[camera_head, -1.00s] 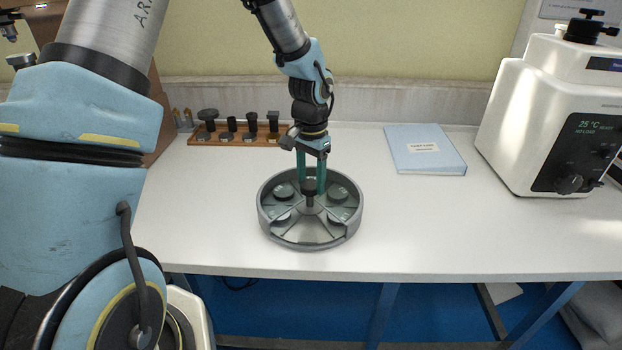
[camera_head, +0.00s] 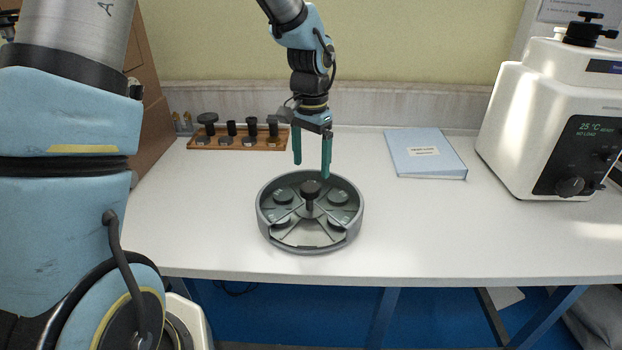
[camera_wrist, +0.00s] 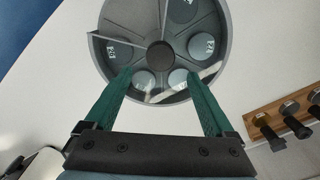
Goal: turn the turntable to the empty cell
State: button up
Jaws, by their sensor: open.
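The turntable (camera_head: 264,222) is a round grey dish with a raised rim and wedge-shaped cells on the white bench. A dark knob (camera_head: 311,188) stands at its centre. Several round grey discs lie in its cells, such as this one (camera_head: 338,197). A wedge at the front of the dish shows no disc. In the wrist view the turntable (camera_wrist: 222,60) fills the top middle, with a bare cell at its upper left. My gripper (camera_head: 311,170) is open and empty above the back of the turntable, its green fingers apart and clear of the knob.
A wooden rack (camera_head: 238,143) with several dark-handled pieces stands at the back left. A blue folder (camera_head: 425,153) lies to the right of the turntable. A white tester (camera_head: 530,125) with a display stands at the far right. The bench between them is clear.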

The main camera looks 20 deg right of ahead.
aim_at(311, 186)
jog(key=shift+r, duration=2.4)
